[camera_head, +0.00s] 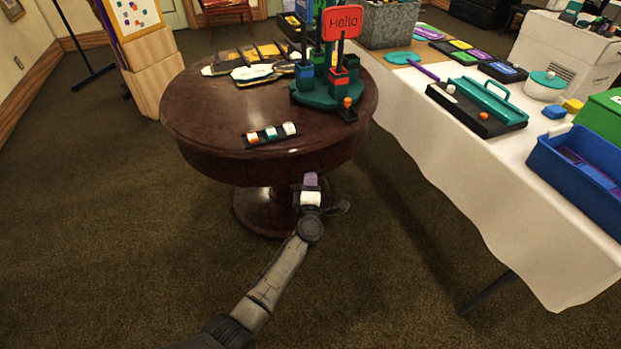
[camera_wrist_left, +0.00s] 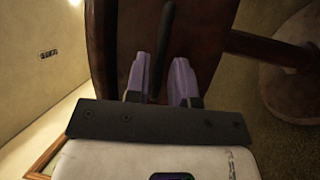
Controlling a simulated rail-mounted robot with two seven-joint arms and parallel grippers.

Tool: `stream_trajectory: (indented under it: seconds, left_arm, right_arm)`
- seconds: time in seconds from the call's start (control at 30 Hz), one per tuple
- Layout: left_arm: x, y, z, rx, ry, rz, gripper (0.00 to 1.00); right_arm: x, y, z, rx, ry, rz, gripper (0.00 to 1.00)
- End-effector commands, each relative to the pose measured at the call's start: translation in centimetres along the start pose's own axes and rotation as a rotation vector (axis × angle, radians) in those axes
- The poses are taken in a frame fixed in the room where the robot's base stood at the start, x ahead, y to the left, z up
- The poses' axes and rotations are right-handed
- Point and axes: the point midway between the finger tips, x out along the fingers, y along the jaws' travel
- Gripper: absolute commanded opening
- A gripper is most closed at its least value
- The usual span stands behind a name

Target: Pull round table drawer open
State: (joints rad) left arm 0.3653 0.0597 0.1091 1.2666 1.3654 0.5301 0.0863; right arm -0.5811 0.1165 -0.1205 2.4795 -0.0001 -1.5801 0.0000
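The round table (camera_head: 215,125) is dark polished wood on a central pedestal. In the head view my left gripper (camera_head: 311,180) is at the near side of its rim, low by the apron. The left wrist view shows the dark wooden front of the table (camera_wrist_left: 122,40) close ahead, with a slim dark bar handle (camera_wrist_left: 167,30) on it. The drawer's edges cannot be made out. My right gripper is not in view.
A long white-clothed table (camera_head: 480,190) stands close on the right. Carpet is clear at left.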

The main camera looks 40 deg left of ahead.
Motion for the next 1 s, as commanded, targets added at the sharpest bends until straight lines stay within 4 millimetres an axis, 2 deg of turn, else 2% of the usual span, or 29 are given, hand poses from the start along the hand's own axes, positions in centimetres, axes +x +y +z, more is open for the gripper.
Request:
stream_trajectory:
  seconds: [0.1,0.3,0.67,0.93,1.0]
  left_arm:
    - [1.5,-0.2,0.0,0.0,0.001,0.002,0.23]
    - [2.8,-0.1,-0.1,0.0,0.001,0.0,0.23]
    - [3.2,0.0,-0.1,0.0,0.001,0.0,0.23]
    - [3.1,0.0,0.0,0.0,0.001,0.0,0.0]
    - [3.1,0.0,0.0,0.0,0.001,0.0,0.0]
  right_arm:
    - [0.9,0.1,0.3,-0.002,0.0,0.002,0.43]
    - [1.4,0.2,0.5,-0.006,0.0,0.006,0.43]
    - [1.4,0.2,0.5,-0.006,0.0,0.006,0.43]
    - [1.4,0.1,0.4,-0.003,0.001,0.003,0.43]
    - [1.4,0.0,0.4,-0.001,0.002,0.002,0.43]
